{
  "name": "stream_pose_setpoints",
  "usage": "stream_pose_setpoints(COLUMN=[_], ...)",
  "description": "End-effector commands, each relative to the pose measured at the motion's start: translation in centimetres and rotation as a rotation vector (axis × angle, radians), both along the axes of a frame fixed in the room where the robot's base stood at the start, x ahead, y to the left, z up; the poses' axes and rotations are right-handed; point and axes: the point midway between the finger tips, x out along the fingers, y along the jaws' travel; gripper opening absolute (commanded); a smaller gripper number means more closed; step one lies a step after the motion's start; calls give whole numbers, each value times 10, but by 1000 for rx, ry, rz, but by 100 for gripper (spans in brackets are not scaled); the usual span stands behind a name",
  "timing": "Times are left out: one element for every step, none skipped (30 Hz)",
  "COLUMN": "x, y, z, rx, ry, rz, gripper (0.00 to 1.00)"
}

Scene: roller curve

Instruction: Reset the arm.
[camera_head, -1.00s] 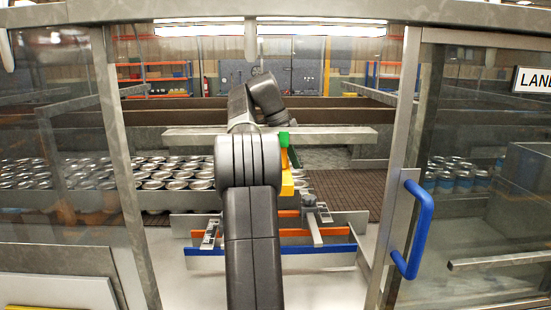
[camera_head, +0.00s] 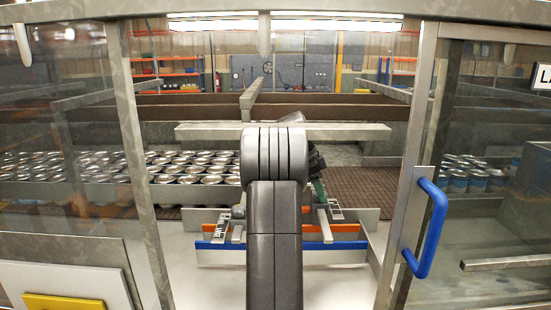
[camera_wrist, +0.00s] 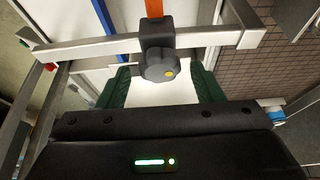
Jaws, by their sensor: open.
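My arm (camera_head: 274,215) rises through the middle of the camera_head view, in the opening of the glazed frame. It hides most of my gripper, of which a dark, green-edged part (camera_head: 318,185) shows to its right. In the camera_wrist view, my gripper (camera_wrist: 160,85) has two dark green fingers spread wide apart. A dark round knob (camera_wrist: 160,67) on a grey metal bar (camera_wrist: 100,48) appears between or just beyond the fingers. I cannot tell whether they touch it. Nothing is seen held.
A metal crossbeam (camera_head: 350,132) passes at my arm's elbow height. Orange (camera_head: 320,228) and blue (camera_head: 335,246) rails lie beyond the arm. Several cans (camera_head: 190,167) stand left and more (camera_head: 468,180) right. A door with a blue handle (camera_head: 428,230) is at right.

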Motion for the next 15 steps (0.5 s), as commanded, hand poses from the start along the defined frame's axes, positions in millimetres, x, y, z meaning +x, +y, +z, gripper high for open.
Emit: stream_pose_setpoints(x=[0,0,0,0,0,0,0,0,0,0,1,1,1,1,1], y=[0,0,0,0,0,0,0,1,1,2,3,4,6,7,10], z=[0,0,0,0,0,0,1,1,3,4,7,10,14,18,24], rx=[0,0,0,0,0,0,0,0,0,0,0,0,-1,-1,-1], ry=[-1,0,0,0,0,0,0,0,0,-1,-1,-2,-2,-3,-4], rz=[1,1,1,1,1,1,1,0,-1,-2,-3,-6,-8,-8,-7], gripper=[60,60,60,60,60,60,60,60,60,60,60,60,60,60,60])
